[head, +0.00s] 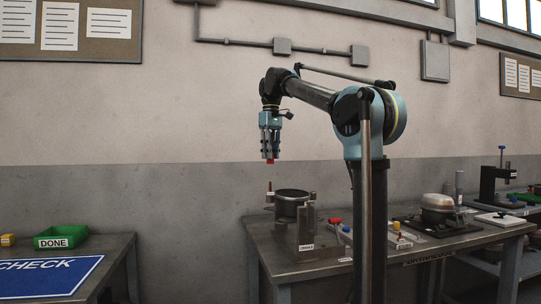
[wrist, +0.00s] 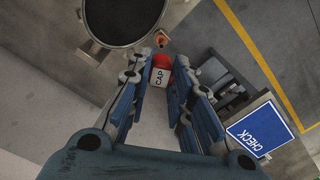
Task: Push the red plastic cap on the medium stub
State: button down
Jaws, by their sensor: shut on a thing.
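The red plastic cap (head: 270,161) is between the fingertips of my gripper (head: 270,154), which is shut on it. In the wrist view the cap (wrist: 161,70) shows its red top and a white label reading CAP, between the blue fingers of my gripper (wrist: 163,90). A dark round compressor (head: 292,205) stands on the table below the gripper. A thin upright stub (head: 269,188) stands at its left, below the cap and apart from it. In the wrist view a copper-rimmed stub (wrist: 161,40) shows just beyond the cap, beside the compressor (wrist: 112,18). I cannot tell its size class.
The metal table (head: 270,243) also holds a labelled upright plate (head: 306,232), small red and blue-topped items (head: 340,228) and a silver-domed unit (head: 437,207). At left, another table bears a green DONE bin (head: 61,240) and a blue CHECK mat (head: 48,277). Air around the gripper is clear.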

jog(key=shift+s+f, duration=0.15)
jog(key=shift+f, duration=2.75)
jog(key=shift+f, duration=1.25)
jog(key=c, duration=1.4)
grip_release()
jog(key=shift+o, duration=0.2)
notch_tip(320, 180, up, 12)
jog(key=shift+f, duration=0.1)
